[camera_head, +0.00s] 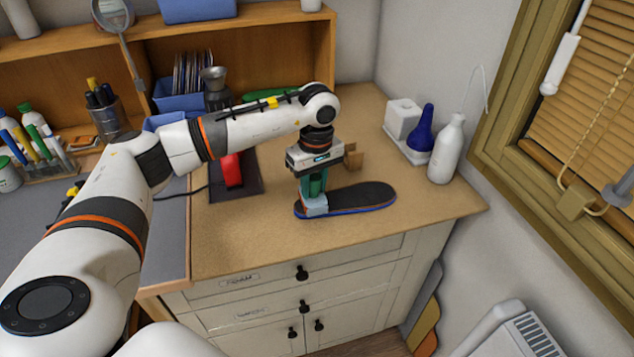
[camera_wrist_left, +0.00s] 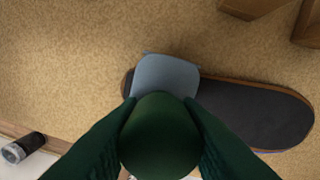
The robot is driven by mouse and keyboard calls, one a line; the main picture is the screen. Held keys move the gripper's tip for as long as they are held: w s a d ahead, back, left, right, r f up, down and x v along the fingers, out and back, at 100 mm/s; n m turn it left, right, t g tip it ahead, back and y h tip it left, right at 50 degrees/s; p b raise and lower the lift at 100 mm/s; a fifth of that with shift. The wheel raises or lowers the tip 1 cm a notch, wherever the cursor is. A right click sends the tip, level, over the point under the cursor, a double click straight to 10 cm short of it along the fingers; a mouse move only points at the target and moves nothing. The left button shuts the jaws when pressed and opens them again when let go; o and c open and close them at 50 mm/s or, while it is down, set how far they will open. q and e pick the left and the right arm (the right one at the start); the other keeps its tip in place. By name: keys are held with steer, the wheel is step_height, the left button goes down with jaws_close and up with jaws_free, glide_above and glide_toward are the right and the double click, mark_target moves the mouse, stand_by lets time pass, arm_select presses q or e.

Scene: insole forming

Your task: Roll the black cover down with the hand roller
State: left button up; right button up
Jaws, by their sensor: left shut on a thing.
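The black cover (camera_head: 361,197) lies on top of a blue-edged insole on the tan worktop, heel end at the left. It also shows in the left wrist view (camera_wrist_left: 255,112), with a brown edge around it. My left gripper (camera_head: 313,190) points down over the left end of the insole. It is shut on the green handle of the hand roller, whose grey-blue head (camera_head: 315,204) is at the cover's left end. In the left wrist view the green handle (camera_wrist_left: 160,137) hides part of the roller; I cannot tell whether the roller presses on the cover. My right gripper is not in view.
A white bottle (camera_head: 446,150), a blue bottle (camera_head: 422,132) and a white block stand at the back right. A wooden piece (camera_head: 354,157) is just behind the gripper. A black pad with a red object (camera_head: 232,171) lies to the left. The worktop in front of the insole is clear.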

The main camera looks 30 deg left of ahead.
arm_select(q)
steer(key=shift+w+r+p, duration=0.1)
steer(key=shift+r+p, duration=0.5)
steer(key=shift+r, duration=0.25)
steer(key=shift+r+p, duration=1.45)
steer(key=shift+r, duration=1.2)
